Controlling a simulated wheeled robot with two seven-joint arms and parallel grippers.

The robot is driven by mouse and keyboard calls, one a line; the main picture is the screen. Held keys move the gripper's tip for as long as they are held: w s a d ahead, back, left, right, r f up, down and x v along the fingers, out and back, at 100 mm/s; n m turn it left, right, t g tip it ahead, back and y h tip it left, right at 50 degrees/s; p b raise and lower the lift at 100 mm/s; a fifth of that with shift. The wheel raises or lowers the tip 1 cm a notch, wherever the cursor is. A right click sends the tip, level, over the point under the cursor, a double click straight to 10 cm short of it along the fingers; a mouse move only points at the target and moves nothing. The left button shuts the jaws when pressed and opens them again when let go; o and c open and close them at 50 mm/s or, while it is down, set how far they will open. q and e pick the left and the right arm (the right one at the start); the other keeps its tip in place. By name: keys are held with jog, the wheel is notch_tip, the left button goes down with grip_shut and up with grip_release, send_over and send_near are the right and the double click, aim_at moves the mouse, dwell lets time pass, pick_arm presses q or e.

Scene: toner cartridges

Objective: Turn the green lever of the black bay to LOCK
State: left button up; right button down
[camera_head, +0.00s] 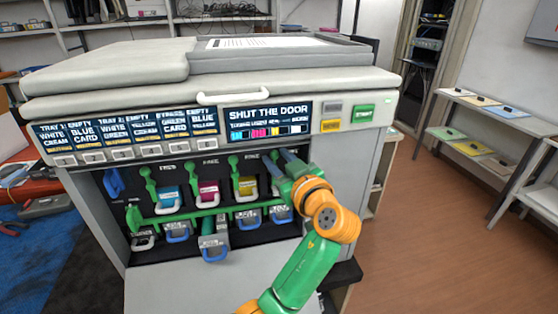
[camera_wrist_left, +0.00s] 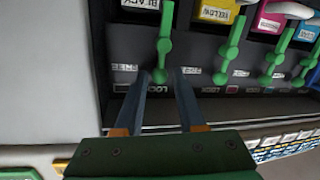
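In the left wrist view, the black bay's green lever (camera_wrist_left: 165,42) stands at the left of a row of similar levers, beside a white BLACK label (camera_wrist_left: 140,4). A LOCK marking (camera_wrist_left: 155,88) shows on the dark panel near the lever's end. My left gripper (camera_wrist_left: 162,74) is open, with one finger on each side of that end; contact cannot be told. In the head view my left gripper (camera_head: 281,158) reaches into the right end of the printer's open bay and mostly hides the black bay. My right gripper is not in view.
Yellow (camera_head: 246,187), magenta (camera_head: 208,192) and cyan (camera_head: 168,197) cartridges with their own green levers stand to the left in the head view. A long green bar (camera_head: 180,216) runs below them. The printer's screen (camera_head: 267,115) reads SHUT THE DOOR. Open floor (camera_head: 430,240) lies right.

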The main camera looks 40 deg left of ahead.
pick_arm(q)
jog(key=b+v, duration=0.3)
jog(key=v, duration=0.4)
dwell(0.3)
